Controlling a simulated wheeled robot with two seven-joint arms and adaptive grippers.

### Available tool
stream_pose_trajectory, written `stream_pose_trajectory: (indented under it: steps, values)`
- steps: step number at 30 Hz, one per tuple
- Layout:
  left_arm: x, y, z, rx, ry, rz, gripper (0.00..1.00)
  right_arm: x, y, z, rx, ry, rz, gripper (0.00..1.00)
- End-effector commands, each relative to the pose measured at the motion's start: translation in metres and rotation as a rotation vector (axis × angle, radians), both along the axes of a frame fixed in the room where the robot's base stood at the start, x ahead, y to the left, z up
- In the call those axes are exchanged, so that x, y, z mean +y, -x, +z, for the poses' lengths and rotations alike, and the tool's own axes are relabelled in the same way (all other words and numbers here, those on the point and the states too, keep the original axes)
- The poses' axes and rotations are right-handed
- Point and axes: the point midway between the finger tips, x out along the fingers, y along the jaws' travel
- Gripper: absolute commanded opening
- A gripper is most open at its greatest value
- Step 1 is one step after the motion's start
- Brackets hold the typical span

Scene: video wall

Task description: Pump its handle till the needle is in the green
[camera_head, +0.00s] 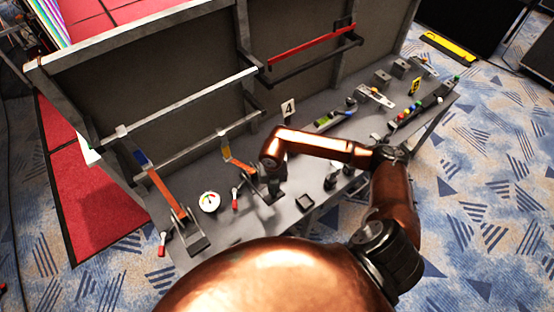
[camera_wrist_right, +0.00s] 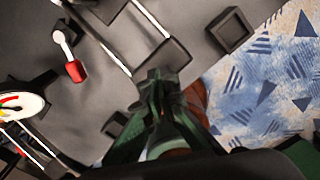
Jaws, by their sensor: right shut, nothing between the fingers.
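A round white gauge (camera_head: 208,201) with a coloured arc lies on the bench. It is cut by the left edge of the right wrist view (camera_wrist_right: 18,105); its needle reading is too small to tell. An orange lever (camera_head: 165,198) rises from a dark base left of the gauge. A second orange lever (camera_head: 238,161) stands to the right of the gauge. My right gripper (camera_head: 273,186) is low over the bench beside that second lever's base. In the right wrist view its dark green fingers (camera_wrist_right: 158,88) are shut and empty, close to a dark block (camera_wrist_right: 162,60). Contact is unclear.
A square dark tray (camera_head: 305,202) lies right of my gripper. Carpet lies beyond the bench's front edge.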

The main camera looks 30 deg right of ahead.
Motion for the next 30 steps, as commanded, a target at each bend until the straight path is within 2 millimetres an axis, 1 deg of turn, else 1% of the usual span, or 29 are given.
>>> stream_pose_trajectory:
  steps: [5,30]
  values:
    - [0.000,0.000,-0.003,0.001,0.000,0.000,0.40,0.000,0.000,-0.004,0.000,0.000,0.000,0.00]
    - [0.000,0.005,-0.048,0.009,0.000,0.000,0.40,0.000,0.000,-0.069,0.000,0.001,0.000,0.00]
